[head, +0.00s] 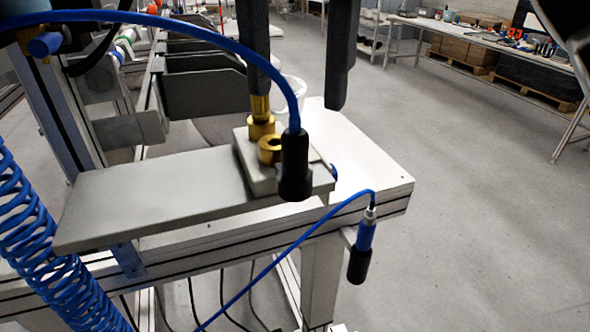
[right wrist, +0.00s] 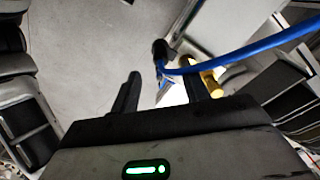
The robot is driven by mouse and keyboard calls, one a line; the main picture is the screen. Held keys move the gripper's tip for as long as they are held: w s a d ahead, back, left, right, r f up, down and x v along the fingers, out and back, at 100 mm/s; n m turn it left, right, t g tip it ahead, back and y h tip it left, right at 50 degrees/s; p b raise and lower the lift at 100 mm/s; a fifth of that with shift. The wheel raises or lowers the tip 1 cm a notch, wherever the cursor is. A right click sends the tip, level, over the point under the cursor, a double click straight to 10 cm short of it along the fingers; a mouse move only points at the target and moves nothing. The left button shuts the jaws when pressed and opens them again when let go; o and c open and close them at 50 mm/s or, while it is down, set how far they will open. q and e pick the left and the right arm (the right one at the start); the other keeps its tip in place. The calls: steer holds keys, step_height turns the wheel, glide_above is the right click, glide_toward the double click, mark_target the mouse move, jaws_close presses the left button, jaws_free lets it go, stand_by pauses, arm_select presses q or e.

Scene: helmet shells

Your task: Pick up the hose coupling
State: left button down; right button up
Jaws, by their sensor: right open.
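Two brass fittings stand on a light block (head: 252,172) on the grey plate: an upright one (head: 260,118) and a short ring-shaped one (head: 270,150) in front of it. A blue hose (head: 240,48) arches over and ends in a black sleeve (head: 295,168) just right of the ring. I cannot tell for sure which piece is the hose coupling. My right gripper (head: 298,98) is open, fingers pointing down above the block; its left finger overlaps the upright fitting in the picture. The right wrist view shows the brass (right wrist: 212,84) beside one finger. My left gripper is not in view.
The grey plate (head: 150,195) lies on a white bench frame (head: 385,190). A second blue connector (head: 365,237) hangs from a hose at the bench's right end. A coiled blue hose (head: 35,240) is at left. Open floor (head: 470,190) lies to the right.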

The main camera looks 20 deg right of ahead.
mark_target(295, 131)
step_height(295, 131, down, 6)
steer(key=shift+f+b, duration=0.25)
steer(key=shift+b, duration=0.15)
jaws_close()
